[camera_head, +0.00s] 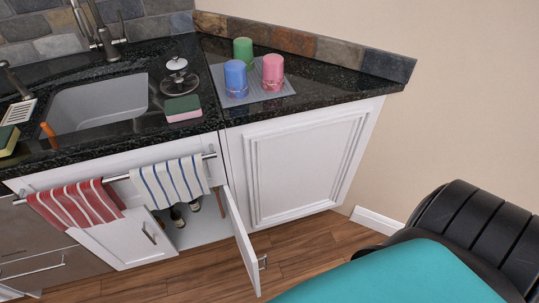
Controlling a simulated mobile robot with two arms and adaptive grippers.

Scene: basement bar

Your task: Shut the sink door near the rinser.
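The white sink cabinet stands under the dark counter. Its right door (239,236) is swung open toward me, hinged on its right side, with a metal handle (263,262) near its free edge. The sink basin (98,104) is above. A metal-and-clear round fixture (177,73) stands right of the basin, and a slatted white tray (19,112) lies left of it; I cannot tell which is the rinser. Neither of my grippers is in view.
A striped red towel (76,203) and a blue-striped towel (169,182) hang on a rail above the doors. A teal surface (405,278) and a black ridged object (470,228) fill the lower right. Wood floor shows between.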

